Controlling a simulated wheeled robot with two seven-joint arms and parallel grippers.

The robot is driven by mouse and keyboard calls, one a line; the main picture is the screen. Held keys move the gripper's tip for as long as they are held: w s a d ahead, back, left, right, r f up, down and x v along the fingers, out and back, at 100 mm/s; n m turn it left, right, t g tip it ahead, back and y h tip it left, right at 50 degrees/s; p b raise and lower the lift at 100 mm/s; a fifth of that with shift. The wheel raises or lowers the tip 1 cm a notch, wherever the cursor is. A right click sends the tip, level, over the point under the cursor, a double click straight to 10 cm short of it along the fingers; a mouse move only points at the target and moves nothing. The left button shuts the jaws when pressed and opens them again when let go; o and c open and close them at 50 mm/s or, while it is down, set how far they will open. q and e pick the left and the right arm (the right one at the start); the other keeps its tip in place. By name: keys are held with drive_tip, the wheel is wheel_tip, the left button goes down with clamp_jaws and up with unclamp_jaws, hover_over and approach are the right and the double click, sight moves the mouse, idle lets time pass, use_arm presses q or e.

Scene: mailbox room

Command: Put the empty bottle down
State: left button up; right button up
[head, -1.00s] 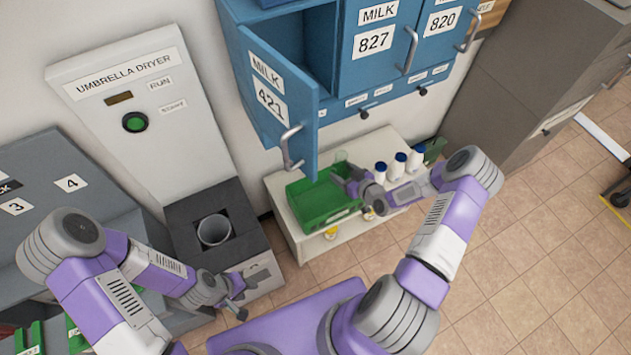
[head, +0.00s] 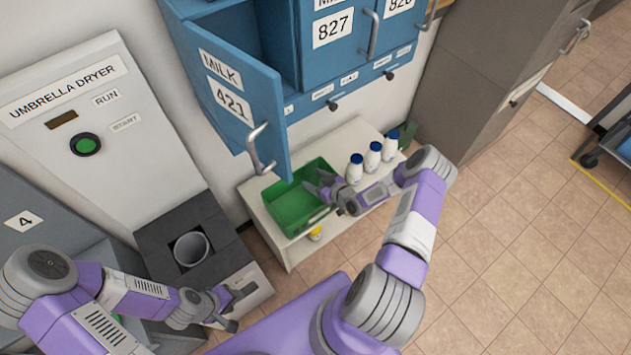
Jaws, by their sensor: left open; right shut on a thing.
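My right gripper (head: 312,184) is over the right side of the green crate (head: 286,208) on the low white shelf. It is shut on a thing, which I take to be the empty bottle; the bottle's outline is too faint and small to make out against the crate. I cannot tell whether it touches the crate. Three white bottles with blue caps stand upright in a row right of the crate: one (head: 355,168), another (head: 373,157) and a third (head: 391,146). My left gripper (head: 236,308) is open and empty, low in front of the umbrella dryer.
The blue mailbox door 421 (head: 232,105) hangs open above and left of the crate. The umbrella dryer (head: 85,120) with its grey round opening (head: 191,250) stands at left. A grey cabinet (head: 480,75) is at right.

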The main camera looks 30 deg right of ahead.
drive_tip(key=shift+r, duration=0.15)
drive_tip(key=shift+f, duration=0.6)
drive_tip(key=o, duration=1.2)
drive_tip(key=shift+f, duration=0.1)
